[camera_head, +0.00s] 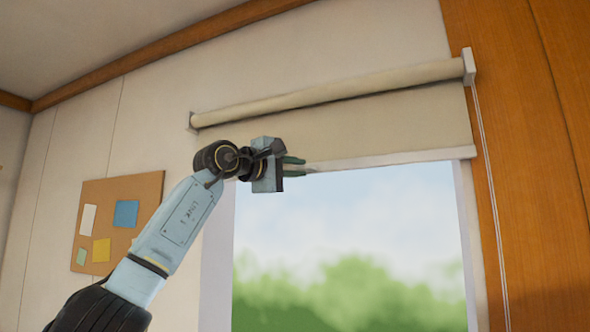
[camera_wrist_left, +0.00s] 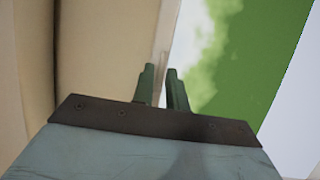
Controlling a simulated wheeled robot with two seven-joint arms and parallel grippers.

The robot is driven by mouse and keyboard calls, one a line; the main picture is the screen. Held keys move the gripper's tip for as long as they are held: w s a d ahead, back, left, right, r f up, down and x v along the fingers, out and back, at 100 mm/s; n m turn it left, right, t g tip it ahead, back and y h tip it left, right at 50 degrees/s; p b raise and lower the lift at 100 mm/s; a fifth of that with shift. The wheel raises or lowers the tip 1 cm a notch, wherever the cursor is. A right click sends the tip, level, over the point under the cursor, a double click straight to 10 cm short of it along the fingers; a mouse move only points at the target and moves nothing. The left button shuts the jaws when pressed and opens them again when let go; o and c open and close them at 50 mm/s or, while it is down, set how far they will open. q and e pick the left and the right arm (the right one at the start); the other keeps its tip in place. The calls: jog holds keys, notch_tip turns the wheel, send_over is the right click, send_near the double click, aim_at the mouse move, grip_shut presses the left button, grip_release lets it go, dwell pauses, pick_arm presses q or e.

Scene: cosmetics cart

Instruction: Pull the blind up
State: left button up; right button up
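The beige blind (camera_head: 390,125) hangs from its roller (camera_head: 330,95) at the top of the window. It is mostly up and covers only a strip above the glass. Its pale bottom bar (camera_head: 400,158) runs along the lower edge. My left gripper (camera_head: 298,167) is at the left part of this bar, with one green finger above and one below it. In the left wrist view, the bar (camera_wrist_left: 165,45) runs into the narrow gap between the fingers (camera_wrist_left: 160,90), and the blind's cloth (camera_wrist_left: 105,50) fills the left side. My right gripper is out of view.
A cord (camera_head: 490,190) hangs along the wooden panel (camera_head: 545,150) at the right of the window. A cork board (camera_head: 118,215) with paper notes is on the left wall. The window below the bar (camera_head: 350,240) is clear.

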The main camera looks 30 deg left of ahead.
pick_arm(q)
jog(key=shift+o, duration=1.3)
jog(key=shift+s, duration=0.1)
jog(key=shift+s+a+f+b, duration=0.15)
jog(key=shift+s+b, duration=0.2)
jog(key=b+v, duration=0.4)
jog(key=v, duration=0.8)
jog(key=shift+s+b, duration=0.25)
jog(key=shift+b, duration=0.05)
